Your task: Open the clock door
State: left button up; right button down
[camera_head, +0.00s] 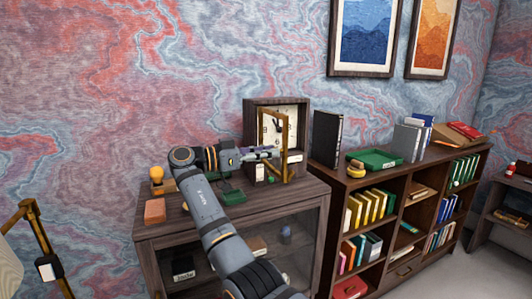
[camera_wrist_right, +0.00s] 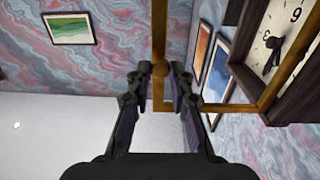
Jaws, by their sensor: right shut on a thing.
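The clock (camera_head: 250,122) is a dark wooden box with a pale dial, standing on the low cabinet against the wall. Its door (camera_head: 262,128) is a gold-brown frame that stands swung out at an angle from the clock. In the wrist view the door's frame (camera_wrist_right: 160,25) joins the clock (camera_wrist_right: 248,85) at the right, with a gap between its free edge and the clock. The fingers partly hide the frame. My left gripper is not in view.
An orange-brown block (camera_head: 154,211) and a yellow-topped object (camera_head: 156,174) are on the cabinet's left part. A black binder (camera_head: 326,138) stands right of the clock on the bookshelf, near a green tray (camera_head: 375,159). A floor lamp is at far left.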

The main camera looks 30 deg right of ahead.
jog(key=c, duration=1.2)
grip_release()
jog(key=v, duration=0.7)
jog(key=shift+a, duration=0.2)
jog(key=shift+f, duration=0.1)
